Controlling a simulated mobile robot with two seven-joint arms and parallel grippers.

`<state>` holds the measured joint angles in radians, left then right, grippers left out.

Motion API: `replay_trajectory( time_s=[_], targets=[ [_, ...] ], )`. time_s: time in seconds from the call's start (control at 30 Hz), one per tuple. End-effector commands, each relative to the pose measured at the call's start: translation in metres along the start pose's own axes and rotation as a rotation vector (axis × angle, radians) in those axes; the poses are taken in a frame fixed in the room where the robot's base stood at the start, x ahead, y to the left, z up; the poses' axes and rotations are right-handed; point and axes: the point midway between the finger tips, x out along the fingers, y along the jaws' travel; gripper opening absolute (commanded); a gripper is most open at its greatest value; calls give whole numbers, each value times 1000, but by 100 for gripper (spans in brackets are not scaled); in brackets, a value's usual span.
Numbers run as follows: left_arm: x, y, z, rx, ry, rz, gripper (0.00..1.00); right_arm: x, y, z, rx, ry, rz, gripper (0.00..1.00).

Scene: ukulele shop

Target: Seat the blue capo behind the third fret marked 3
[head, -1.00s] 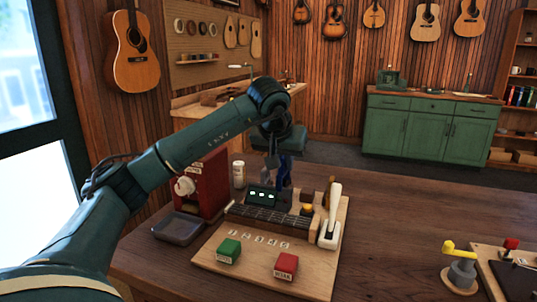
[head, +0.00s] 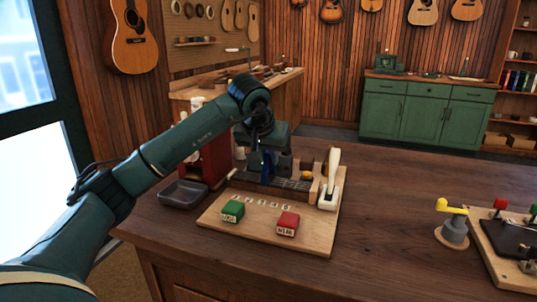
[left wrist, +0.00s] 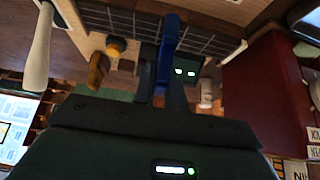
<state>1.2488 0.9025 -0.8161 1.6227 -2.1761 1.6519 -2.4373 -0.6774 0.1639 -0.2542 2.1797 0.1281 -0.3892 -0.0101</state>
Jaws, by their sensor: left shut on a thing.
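My left gripper (head: 267,172) is shut on the blue capo (head: 266,178) and points down at the dark fretted neck (head: 292,184). In the left wrist view the capo (left wrist: 168,45) stands between the dark fingers (left wrist: 160,92), with the neck (left wrist: 112,20) behind it. The capo overlaps the neck in both views; I cannot tell whether it touches it. Small number tiles (head: 268,205) lie in a row on the wooden board (head: 255,226) in front of the neck; their digits are too small to read. My right gripper is out of view.
A green block (head: 232,211) and a red block (head: 288,223) sit on the board. A white lever (head: 330,180) stands at its right end. A grey tray (head: 183,193) and a red machine (head: 214,160) are left.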

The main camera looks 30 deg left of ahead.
Motion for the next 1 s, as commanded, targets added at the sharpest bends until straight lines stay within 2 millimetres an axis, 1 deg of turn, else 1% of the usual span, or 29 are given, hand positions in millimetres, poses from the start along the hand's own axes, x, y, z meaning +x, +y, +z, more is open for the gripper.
replay_trajectory(
  time_s=[0.03,0.2,0.37,0.8,1.0],
  targets=[
    [9,0,6,1,0,1,0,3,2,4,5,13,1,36],
    [16,0,10,1,1,0,0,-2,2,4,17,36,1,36],
    [15,0,10,1,1,0,0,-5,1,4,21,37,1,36],
    [15,0,10,0,1,-1,0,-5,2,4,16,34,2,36],
    [14,0,9,0,1,-1,0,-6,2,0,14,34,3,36]
  ],
)
